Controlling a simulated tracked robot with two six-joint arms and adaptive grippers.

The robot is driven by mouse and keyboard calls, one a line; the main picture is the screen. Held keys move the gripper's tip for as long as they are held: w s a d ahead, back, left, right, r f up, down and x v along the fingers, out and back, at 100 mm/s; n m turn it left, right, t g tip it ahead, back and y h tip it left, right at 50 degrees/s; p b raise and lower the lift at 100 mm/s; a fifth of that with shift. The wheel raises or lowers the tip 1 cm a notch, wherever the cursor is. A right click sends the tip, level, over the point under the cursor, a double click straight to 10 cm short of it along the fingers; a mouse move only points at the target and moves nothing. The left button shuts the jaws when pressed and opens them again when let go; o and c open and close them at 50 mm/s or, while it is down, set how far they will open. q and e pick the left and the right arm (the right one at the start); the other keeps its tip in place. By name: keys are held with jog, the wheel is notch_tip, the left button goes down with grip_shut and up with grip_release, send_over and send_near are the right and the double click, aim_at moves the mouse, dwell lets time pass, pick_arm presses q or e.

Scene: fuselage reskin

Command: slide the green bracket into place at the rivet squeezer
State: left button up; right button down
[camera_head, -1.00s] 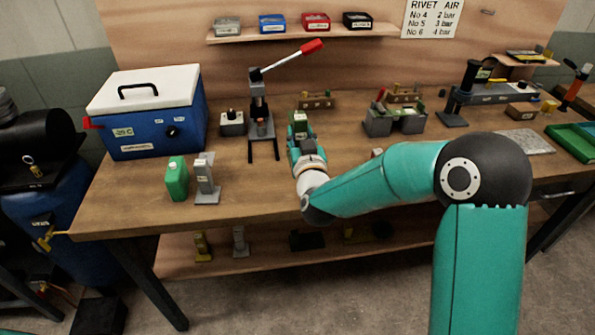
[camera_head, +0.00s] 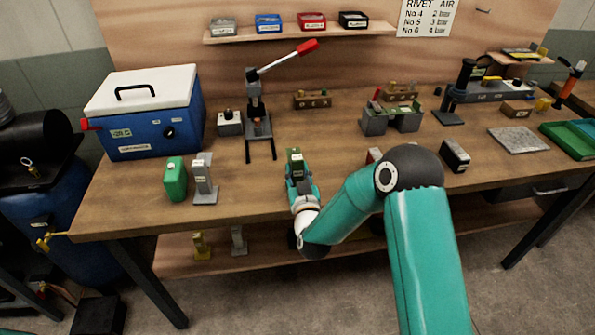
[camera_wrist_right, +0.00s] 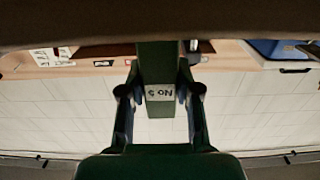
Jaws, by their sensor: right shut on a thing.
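My right gripper (camera_head: 297,172) is shut on the green bracket (camera_head: 293,155), above the middle front of the bench. In the right wrist view the bracket (camera_wrist_right: 158,65) sits between the two fingers of the gripper (camera_wrist_right: 160,98), with a white numbered label facing the camera. A lever press with a red-tipped handle (camera_head: 257,112) stands behind and left of the gripper, apart from the bracket. A black-framed machine (camera_head: 462,95) stands at the back right. I cannot tell for sure which of them is the rivet squeezer. My left gripper is not in view.
A blue cooler-like box (camera_head: 155,118), a green canister (camera_head: 175,180) and a grey stand (camera_head: 204,182) are at the left. A grey fixture (camera_head: 392,120) stands right of centre. A small black block (camera_head: 455,155) and a grey plate (camera_head: 518,140) lie further right.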

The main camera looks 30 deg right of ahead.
jog(key=shift+f, duration=0.1)
jog(key=c, duration=0.8)
grip_release()
